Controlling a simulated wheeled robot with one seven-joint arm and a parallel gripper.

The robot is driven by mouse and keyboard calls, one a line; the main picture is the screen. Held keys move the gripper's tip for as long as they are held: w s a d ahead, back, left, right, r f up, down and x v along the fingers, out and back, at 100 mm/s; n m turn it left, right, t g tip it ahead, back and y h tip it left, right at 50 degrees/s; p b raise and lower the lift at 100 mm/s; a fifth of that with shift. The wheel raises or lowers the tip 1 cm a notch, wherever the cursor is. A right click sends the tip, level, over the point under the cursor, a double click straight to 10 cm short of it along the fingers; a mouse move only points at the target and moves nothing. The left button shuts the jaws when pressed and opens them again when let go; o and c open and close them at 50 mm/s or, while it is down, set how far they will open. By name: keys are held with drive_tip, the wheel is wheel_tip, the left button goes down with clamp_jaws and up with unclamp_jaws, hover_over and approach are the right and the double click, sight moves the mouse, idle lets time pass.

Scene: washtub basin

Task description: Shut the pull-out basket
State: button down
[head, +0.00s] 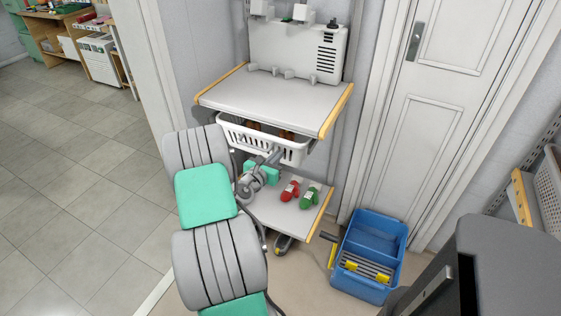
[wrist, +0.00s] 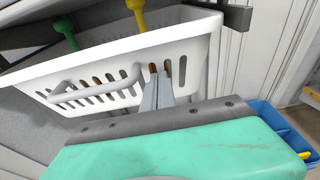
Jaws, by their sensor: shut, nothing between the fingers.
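The white slatted pull-out basket (head: 292,150) hangs under the upper shelf and sticks out past its front edge, with brown items partly visible inside. In the wrist view the basket (wrist: 195,52) shows its slotted front wall and a rounded handle (wrist: 85,92). My gripper (head: 277,156) is shut and empty, in front of the basket. In the wrist view its fingertips (wrist: 159,76) point at the slotted front wall, just right of the handle. I cannot tell whether they touch the wall.
The upper shelf (head: 265,98) carries a grey box-like unit (head: 298,48). A lower shelf (head: 270,212) holds a red item (head: 290,190) and a green item (head: 309,197). A blue tub (head: 372,240) stands on the floor at right, by a white door (head: 425,110). Tiled floor at left is clear.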

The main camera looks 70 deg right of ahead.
drive_tip(key=shift+w+d+r, duration=0.15)
drive_tip(key=shift+d+r, duration=0.1)
drive_tip(key=shift+r, duration=0.15)
drive_tip(key=s+a+f+v, duration=0.1)
drive_tip(key=f+v, duration=0.2)
drive_tip(key=v, duration=1.1)
drive_tip(key=w+a+r+m+t+y+p, duration=0.2)
drive_tip(key=w+a+r+m+y+p, duration=0.4)
drive_tip(key=a, duration=0.5)
drive_tip(key=w+a+r+m+t+y+p, duration=0.2)
drive_tip(key=w+a+r+m+y+p, duration=0.2)
drive_tip(key=w+a+r+m, duration=0.5)
drive_tip(key=s+a+r+y+p, duration=0.1)
drive_tip(key=a+r+y, duration=0.1)
drive_tip(key=a, duration=0.5)
drive_tip(key=s+a+r+m+y+p, duration=0.1)
drive_tip(key=s+a+r+y, duration=0.1)
drive_tip(key=a, duration=0.6)
drive_tip(key=s+a+r+y+p, duration=0.1)
drive_tip(key=a+r, duration=0.3)
drive_tip(key=a, duration=0.4)
drive_tip(key=shift+s+a+m+t+y, duration=0.2)
drive_tip(key=shift+s+m+t+y, duration=0.1)
drive_tip(key=shift+s+m+y, duration=0.1)
